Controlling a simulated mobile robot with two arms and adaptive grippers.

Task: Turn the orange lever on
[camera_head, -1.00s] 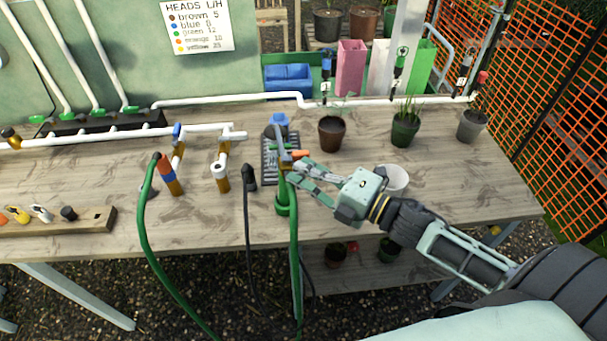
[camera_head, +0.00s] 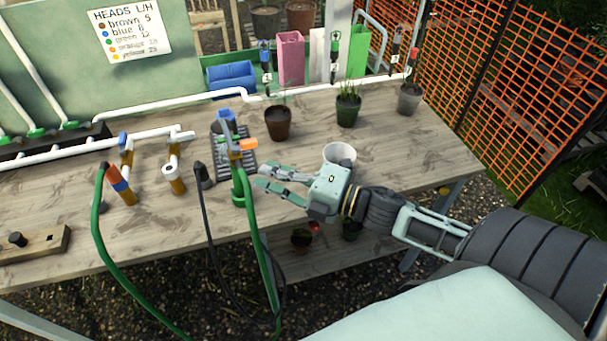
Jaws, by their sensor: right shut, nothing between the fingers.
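The orange lever (camera_head: 248,144) sticks out to the right from the top of a small valve fitting on a brown and green stand (camera_head: 238,178), with a green hose at its base. My right gripper (camera_head: 262,176) is below and to the right of the lever, apart from it in the picture. Its fingers point left, and it is shut with nothing held. Nothing hides the lever's orange end. My left gripper is not in view.
A dark slotted tray (camera_head: 243,162) and a blue-topped part (camera_head: 226,120) are behind the valve. A white cup (camera_head: 340,154) stands just behind my right gripper. Potted plants (camera_head: 347,108) stand farther back. A black hose (camera_head: 203,176) rises left of the valve.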

